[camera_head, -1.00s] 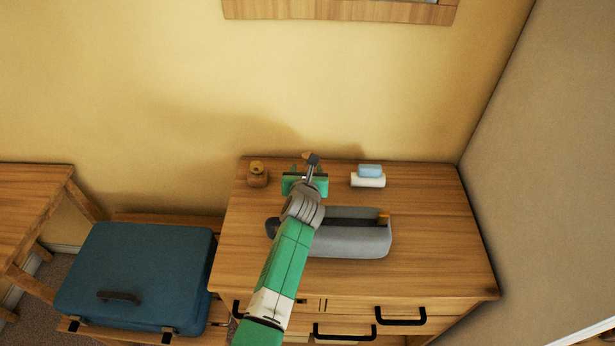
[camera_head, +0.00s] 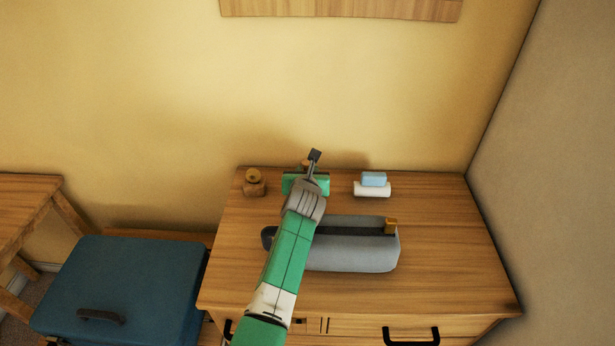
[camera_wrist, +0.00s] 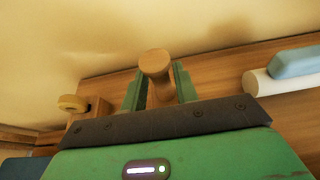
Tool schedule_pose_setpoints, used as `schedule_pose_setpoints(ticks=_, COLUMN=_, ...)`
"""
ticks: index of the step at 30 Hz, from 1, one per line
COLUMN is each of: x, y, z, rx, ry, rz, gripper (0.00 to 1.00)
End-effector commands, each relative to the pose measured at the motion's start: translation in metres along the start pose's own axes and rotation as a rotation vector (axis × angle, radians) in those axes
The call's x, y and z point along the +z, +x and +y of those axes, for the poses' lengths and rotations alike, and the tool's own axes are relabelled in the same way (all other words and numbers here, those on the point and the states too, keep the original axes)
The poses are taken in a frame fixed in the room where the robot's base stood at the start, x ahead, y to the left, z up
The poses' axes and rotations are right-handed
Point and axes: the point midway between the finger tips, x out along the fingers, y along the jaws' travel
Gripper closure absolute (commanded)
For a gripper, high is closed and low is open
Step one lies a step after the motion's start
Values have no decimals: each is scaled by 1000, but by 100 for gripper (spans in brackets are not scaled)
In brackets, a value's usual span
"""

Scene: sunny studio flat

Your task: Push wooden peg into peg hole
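A round-ended wooden peg (camera_wrist: 154,64) is between the two green fingers of my gripper (camera_wrist: 160,84) in the wrist view. The fingers flank it closely, but I cannot tell whether they press on it. In the head view my gripper (camera_head: 306,182) is over the back of the dresser top and hides most of the peg. To its left is a small wooden block with a rounded piece on top (camera_head: 254,184). The peg and this block are apart.
A light blue block (camera_head: 374,179) lies on a white roll (camera_head: 372,190) to the right of my gripper. A grey case with a dark strip (camera_head: 352,257) lies on the dresser (camera_head: 440,250) under my arm. A blue suitcase (camera_head: 130,280) is at the left. The wall is close behind.

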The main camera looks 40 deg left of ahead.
Motion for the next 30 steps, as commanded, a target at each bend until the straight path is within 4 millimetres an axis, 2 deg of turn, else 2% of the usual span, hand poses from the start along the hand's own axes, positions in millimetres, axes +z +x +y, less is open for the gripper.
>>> schedule_pose_setpoints(ticks=1, x=0, y=0, z=0, rx=0, ry=0, rz=0, gripper=81)
schedule_pose_setpoints(ticks=4, x=0, y=0, z=0, rx=0, ry=0, rz=0, gripper=100)
schedule_pose_setpoints(ticks=17, x=0, y=0, z=0, rx=0, ry=0, rz=0, gripper=100)
schedule_pose_setpoints(ticks=30, x=22, y=-9, z=0, rx=0, ry=0, rz=0, gripper=100)
